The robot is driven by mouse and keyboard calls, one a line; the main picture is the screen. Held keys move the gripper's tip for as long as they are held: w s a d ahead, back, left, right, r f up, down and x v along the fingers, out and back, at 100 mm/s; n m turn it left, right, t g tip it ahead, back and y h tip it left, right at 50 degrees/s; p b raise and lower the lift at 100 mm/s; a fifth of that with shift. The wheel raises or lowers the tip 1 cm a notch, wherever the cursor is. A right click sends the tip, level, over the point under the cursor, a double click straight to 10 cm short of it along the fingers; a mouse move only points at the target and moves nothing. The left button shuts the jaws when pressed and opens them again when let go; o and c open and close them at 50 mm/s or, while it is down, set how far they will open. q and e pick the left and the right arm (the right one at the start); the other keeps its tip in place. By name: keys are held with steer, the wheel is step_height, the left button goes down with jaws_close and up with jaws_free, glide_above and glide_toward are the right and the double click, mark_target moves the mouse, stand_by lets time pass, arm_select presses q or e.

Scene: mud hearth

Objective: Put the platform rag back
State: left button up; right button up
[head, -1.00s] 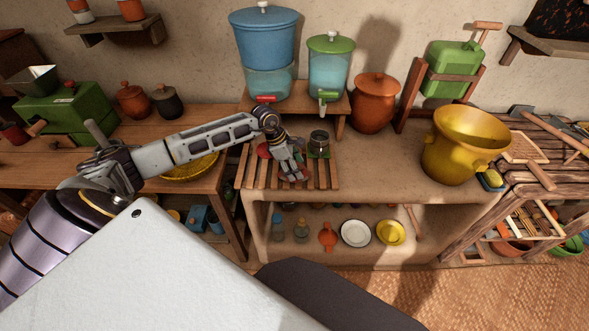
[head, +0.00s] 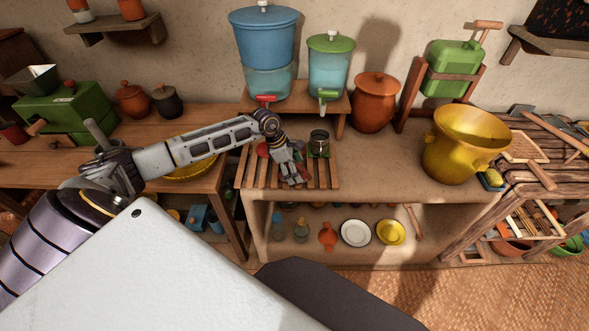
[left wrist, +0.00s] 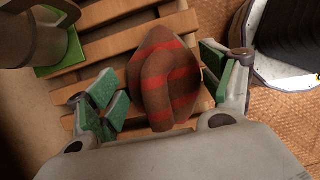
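The platform rag (left wrist: 165,82) is a folded brown cloth with red stripes. In the left wrist view it lies on the wooden slats (left wrist: 112,42), between the green-padded fingers of my left gripper (left wrist: 160,82). The gripper is open around it; the right finger is close to the cloth's side and a gap shows on the left. In the head view my left gripper (head: 290,174) is low over the slatted platform (head: 322,178) and hides most of the rag. My right gripper is in neither view.
A dark metal cup (head: 319,138) on a green mat stands close to the gripper. Blue (head: 263,40) and green-lidded (head: 330,65) water dispensers stand behind on a small bench. A clay pot (head: 375,105) and a yellow pot (head: 466,145) stand to the right. Clear counter lies between.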

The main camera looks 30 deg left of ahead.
arm_select(q)
steer(key=shift+r, duration=0.1)
stand_by(0.3)
steer(key=v, duration=1.2)
steer(key=shift+d+r, duration=0.1)
stand_by(0.7)
